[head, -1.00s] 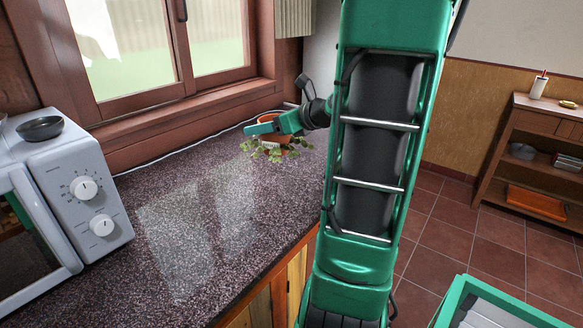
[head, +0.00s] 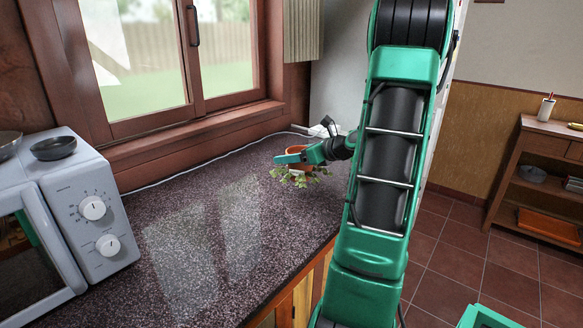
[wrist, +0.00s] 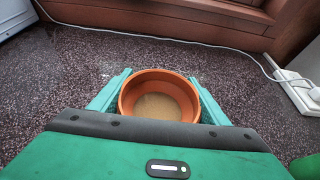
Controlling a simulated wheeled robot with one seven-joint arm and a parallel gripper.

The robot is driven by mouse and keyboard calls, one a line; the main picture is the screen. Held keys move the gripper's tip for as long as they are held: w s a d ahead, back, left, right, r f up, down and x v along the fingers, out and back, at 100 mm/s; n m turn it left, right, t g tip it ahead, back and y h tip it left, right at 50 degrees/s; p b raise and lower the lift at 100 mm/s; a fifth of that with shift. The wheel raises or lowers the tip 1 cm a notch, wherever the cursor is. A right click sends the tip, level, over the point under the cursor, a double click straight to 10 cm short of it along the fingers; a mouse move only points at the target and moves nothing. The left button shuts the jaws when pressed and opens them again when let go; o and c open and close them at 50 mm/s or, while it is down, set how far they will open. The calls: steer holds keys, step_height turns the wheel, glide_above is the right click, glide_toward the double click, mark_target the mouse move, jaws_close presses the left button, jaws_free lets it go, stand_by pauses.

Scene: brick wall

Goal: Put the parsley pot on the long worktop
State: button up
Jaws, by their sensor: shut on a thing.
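The parsley pot (head: 298,153) is orange terracotta and is at the far end of the long worktop (head: 190,235), a dark speckled top under the window. Its green leaves spread below the pot, close to the worktop, so it looks upside down. Whether the leaves touch the surface is hard to tell. My gripper (head: 288,159) is shut on the pot, one green finger across its near side. In the wrist view the green fingers of my gripper (wrist: 158,78) flank the pot (wrist: 125,98). Its round rim and tan inside face the camera, with no leaves showing there.
A white microwave (head: 75,200) with a dark bowl (head: 54,148) on top stands at the left of the worktop. A white cable (head: 190,178) runs along the wall to a socket block (wrist: 297,92). The worktop between microwave and pot is clear. A wooden shelf (head: 540,180) stands at right.

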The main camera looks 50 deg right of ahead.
steer(key=shift+d+f, duration=0.1)
steer(key=shift+f, duration=1.9)
steer(key=shift+f, duration=0.15)
steer(key=o, duration=1.6)
steer(key=shift+o, duration=0.2)
steer(key=shift+s+r, duration=0.2)
steer(key=a+v, duration=0.1)
steer(key=v, duration=1)
steer(key=shift+s+d, duration=0.3)
steer(key=shift+d, duration=0.2)
